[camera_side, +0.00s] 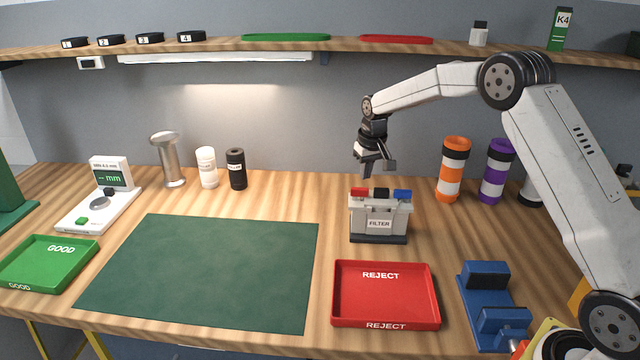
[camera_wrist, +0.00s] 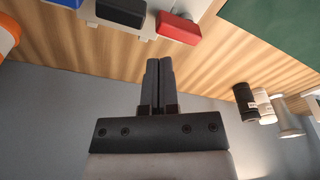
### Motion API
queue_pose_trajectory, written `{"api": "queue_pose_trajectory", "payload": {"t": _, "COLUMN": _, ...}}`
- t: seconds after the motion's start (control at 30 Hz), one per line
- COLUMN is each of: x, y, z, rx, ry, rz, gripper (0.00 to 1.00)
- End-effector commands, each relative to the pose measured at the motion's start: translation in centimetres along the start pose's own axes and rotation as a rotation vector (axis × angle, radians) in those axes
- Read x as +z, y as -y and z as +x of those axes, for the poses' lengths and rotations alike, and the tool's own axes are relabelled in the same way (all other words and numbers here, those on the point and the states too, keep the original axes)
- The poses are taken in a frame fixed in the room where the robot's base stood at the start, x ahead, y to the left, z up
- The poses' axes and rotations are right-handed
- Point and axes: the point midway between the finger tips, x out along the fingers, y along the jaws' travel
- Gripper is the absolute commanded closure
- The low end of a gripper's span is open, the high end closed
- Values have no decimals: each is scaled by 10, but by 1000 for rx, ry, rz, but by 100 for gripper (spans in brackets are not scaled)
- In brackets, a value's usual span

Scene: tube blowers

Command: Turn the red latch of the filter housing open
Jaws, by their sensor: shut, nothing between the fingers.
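The filter housing (camera_side: 379,224) is a grey box labelled FILTER on a dark base, standing on the bench right of centre. The red latch (camera_side: 359,192) is on its top left end, with a black part in the middle and a blue latch (camera_side: 402,194) on the right. In the wrist view the red latch (camera_wrist: 180,27) is near the top, right of the black part. My gripper (camera_side: 376,173) is above the housing, apart from it. In the wrist view its fingers (camera_wrist: 159,62) are together with nothing between them. The latch's pivot is not clearly visible.
A red REJECT tray (camera_side: 336,310) lies in front of the housing. A green mat (camera_side: 200,270) covers the bench to the left. Orange (camera_side: 453,170) and purple (camera_side: 495,170) striped tubes stand behind right. A blue fixture (camera_side: 490,300) is front right. A shelf (camera_side: 340,46) runs above.

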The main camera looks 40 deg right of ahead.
Motion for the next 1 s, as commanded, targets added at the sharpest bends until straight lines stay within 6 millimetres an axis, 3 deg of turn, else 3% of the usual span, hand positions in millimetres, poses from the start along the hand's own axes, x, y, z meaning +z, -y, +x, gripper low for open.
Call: {"api": "queue_pose_trajectory", "payload": {"t": 1.0, "x": 4, "y": 0, "z": 22, "rx": 0, "ry": 1, "rz": 0, "gripper": 100}}
